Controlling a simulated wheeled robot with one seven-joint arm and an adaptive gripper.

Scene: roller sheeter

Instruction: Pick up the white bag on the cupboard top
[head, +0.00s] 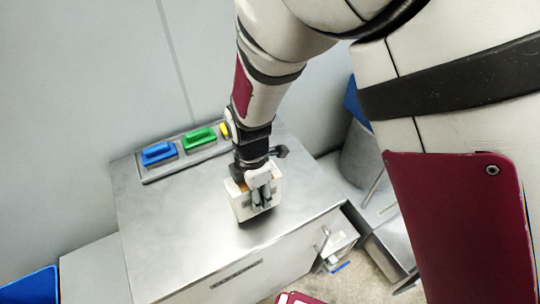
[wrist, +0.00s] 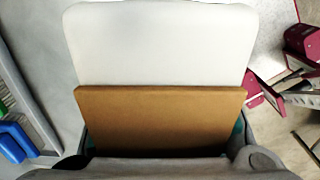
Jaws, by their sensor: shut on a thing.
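The white bag (head: 241,205) is on the metal cupboard top (head: 185,215), near its right side, in the head view. My gripper (head: 262,196) reaches down from above and is shut on the bag. In the wrist view the bag (wrist: 160,45) fills the middle, with a brown panel (wrist: 160,115) in front of its white face. The gripper's fingertips are mostly hidden in the wrist view. I cannot tell whether the bag's bottom touches the cupboard top.
A tray with a blue block (head: 158,153), a green block (head: 198,138) and a partly hidden yellow piece (head: 225,130) lies at the back of the cupboard top. A grey bin (head: 362,160) stands to the right. The cupboard top's left and front are clear.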

